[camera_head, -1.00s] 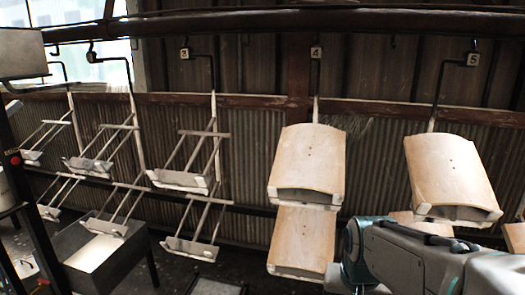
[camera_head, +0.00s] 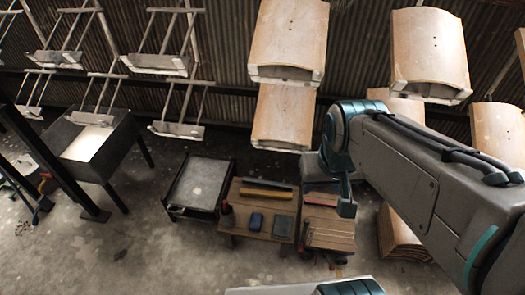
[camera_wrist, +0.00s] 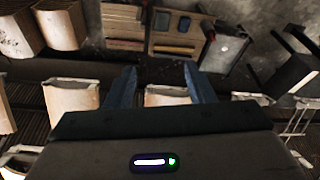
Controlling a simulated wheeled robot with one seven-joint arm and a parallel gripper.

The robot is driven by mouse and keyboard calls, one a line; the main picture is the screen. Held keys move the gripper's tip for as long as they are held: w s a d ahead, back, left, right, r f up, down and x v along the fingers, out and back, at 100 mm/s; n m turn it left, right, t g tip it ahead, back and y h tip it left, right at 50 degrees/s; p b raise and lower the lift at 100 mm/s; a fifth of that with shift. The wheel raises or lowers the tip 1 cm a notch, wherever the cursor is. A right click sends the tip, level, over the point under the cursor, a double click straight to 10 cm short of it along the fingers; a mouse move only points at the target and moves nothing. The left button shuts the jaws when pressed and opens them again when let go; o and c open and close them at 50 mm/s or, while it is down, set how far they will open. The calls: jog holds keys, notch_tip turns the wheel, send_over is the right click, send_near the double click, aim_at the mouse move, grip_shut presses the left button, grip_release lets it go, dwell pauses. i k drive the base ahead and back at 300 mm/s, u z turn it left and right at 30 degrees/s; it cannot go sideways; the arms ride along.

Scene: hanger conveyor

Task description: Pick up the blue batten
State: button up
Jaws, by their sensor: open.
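On the left wooden table, in the head view, a thin dark bluish strip (camera_head: 268,184) lies along the back edge, behind a yellow batten (camera_head: 266,193). The strip may be the blue batten; its colour is hard to tell at this size. In front of them lie a blue block (camera_head: 256,221) and a grey-green block (camera_head: 283,226). My gripper (camera_wrist: 160,70) is open and empty in the wrist view. Its fingers are well apart, with the tables beyond them and no batten between them. I cannot make out the blue batten clearly in the wrist view.
A second wooden table (camera_head: 330,238) with a red batten (camera_head: 322,199) stands close on the right. A dark tray cart (camera_head: 197,187) stands on the left. Hanging wooden seat shells (camera_head: 288,40) and bare frames (camera_head: 165,63) are behind. The floor in front is open.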

aim_at(245, 179)
jog(key=u, duration=2.3)
jog(key=i, duration=1.3)
jog(key=z, duration=2.8)
